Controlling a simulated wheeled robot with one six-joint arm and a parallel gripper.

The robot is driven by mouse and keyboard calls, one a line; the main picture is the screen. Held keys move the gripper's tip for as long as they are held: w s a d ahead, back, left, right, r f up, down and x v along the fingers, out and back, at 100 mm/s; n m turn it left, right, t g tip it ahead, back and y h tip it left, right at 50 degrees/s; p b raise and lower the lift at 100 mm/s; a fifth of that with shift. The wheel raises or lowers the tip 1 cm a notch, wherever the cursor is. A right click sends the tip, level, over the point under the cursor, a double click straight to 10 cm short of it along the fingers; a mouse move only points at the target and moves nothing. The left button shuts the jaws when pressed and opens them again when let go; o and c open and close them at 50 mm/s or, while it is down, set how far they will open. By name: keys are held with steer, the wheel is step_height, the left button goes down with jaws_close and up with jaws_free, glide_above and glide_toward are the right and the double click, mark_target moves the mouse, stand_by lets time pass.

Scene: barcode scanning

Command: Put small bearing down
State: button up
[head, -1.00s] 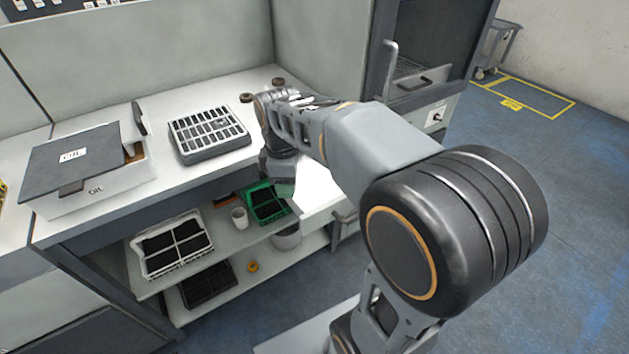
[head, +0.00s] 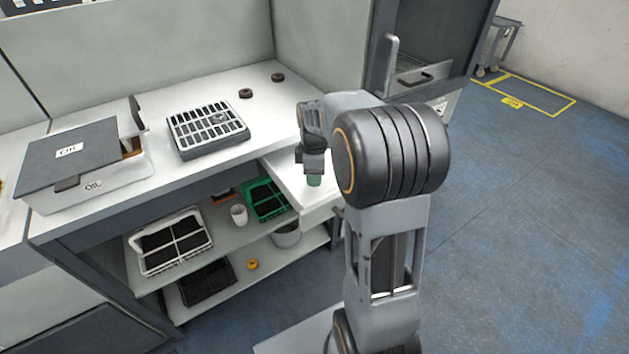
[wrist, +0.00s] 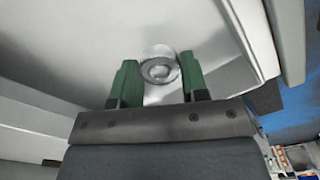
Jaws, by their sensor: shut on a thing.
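The small bearing (wrist: 160,71) is a shiny silver ring between the green fingertips of my gripper (wrist: 157,80) in the wrist view. My gripper is shut on it. In the head view my gripper (head: 314,181) points down over the white pull-out surface (head: 293,186) at the right of the workbench. The bearing cannot be made out in the head view. The white surface lies behind the bearing in the wrist view. I cannot tell whether the bearing touches it.
A grey slotted tray (head: 207,130), two dark rings (head: 246,93) and a lidded oil box (head: 84,170) stand on the worktop. Below are a white crate (head: 170,243), a green crate (head: 266,200) and a white cup (head: 239,215). The pull-out surface looks otherwise clear.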

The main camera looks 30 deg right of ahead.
steer(key=shift+f, duration=1.35)
steer(key=shift+f, duration=0.2)
steer(key=o, duration=0.9)
